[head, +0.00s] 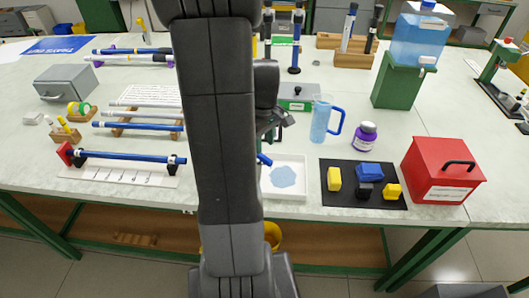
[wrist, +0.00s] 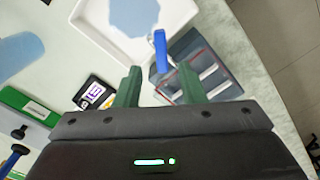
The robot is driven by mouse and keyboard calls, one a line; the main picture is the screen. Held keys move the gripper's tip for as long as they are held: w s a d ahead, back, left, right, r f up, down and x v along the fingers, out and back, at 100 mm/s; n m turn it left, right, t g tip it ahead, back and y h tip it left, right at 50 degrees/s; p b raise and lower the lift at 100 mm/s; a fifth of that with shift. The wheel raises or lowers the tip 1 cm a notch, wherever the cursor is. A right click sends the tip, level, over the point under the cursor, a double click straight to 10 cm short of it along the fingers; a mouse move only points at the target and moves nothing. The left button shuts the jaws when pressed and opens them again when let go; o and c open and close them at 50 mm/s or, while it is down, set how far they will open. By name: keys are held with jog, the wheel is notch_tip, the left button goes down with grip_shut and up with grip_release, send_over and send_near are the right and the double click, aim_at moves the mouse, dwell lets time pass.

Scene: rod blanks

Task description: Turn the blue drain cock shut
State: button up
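The blue drain cock shows in the wrist view as a blue lever (wrist: 161,52) by the corner of a white tray (wrist: 185,12). In the head view a short blue piece (head: 264,159) of it shows at the tray's left edge, partly hidden behind my arm. The white tray (head: 284,192) holds a flat light-blue patch, like a puddle. My gripper (wrist: 160,69) is open, its two green fingers apart. In the wrist view the lever's near end appears between the fingertips; I cannot tell whether they are at its height. In the head view my gripper (head: 272,122) is partly hidden.
A grey box (wrist: 200,66) with white bars lies just past the fingers. A blue pitcher (head: 320,120), a purple-labelled jar (head: 365,134), a black mat (head: 345,197) with blocks, and a red box (head: 440,172) stand to the right. A rod stand (head: 120,157) is at left.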

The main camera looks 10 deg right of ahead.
aim_at(265, 159)
jog(key=shift+s+f, duration=0.1)
jog(key=shift+f, duration=2.5)
grip_shut()
